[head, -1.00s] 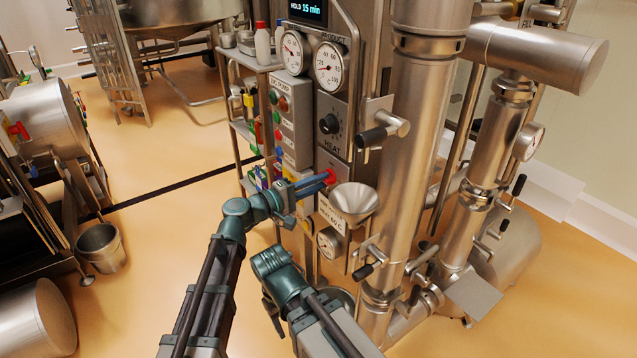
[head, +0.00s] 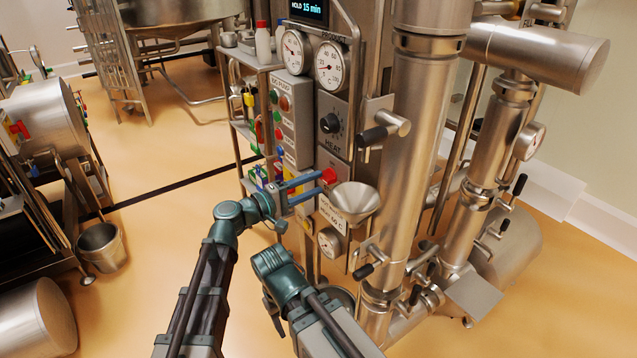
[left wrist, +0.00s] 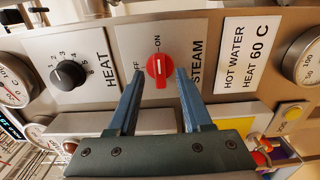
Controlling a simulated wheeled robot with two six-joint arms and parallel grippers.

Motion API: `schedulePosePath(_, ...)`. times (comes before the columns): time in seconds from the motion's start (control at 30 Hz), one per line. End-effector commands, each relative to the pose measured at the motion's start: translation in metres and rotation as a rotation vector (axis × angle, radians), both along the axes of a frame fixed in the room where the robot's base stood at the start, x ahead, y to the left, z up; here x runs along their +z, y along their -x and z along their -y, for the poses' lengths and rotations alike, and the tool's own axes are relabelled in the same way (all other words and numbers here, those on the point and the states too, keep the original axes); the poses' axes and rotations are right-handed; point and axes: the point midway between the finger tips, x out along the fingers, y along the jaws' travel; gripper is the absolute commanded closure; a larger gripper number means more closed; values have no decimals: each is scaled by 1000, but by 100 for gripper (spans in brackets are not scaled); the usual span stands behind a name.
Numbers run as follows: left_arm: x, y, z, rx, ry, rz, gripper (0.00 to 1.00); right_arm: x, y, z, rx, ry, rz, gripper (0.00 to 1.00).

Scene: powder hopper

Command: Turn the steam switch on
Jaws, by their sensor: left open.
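The red steam knob (left wrist: 158,70) sits on a metal plate marked OFF, ON and STEAM in the left wrist view. It has a pale pointer mark that lies towards the ON label. In the head view the red knob (head: 329,176) shows low on the machine's front panel. My left gripper (left wrist: 159,76) is open, with one blue finger on each side of the knob and a gap visible beside it. In the head view the left gripper (head: 316,184) reaches the panel from the left. Another arm of mine shows at bottom centre, without a clear gripper.
The black HEAT dial (left wrist: 68,74) is beside the steam plate, and a HOT WATER label (left wrist: 246,54) is on its other side. A metal funnel (head: 356,202) is close to the right of the gripper. A button box (head: 290,115) is above left. Open floor lies left.

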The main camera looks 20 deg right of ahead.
Motion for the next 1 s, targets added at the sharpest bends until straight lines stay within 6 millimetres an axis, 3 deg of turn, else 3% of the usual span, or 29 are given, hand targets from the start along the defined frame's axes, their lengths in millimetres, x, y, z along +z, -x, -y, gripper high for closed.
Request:
schedulePosePath(0.2,0,19,-49,5,0,0,50,0,0,0,0,0,0,41)
schedulePosePath(0.5,0,35,-96,3,0,0,50,0,0,0,0,0,0,41)
schedulePosePath(0.7,0,40,-108,1,-1,0,50,0,0,0,0,0,0,41)
schedulePosePath(1.0,0,40,-109,0,-1,0,50,0,0,0,0,0,0,41)
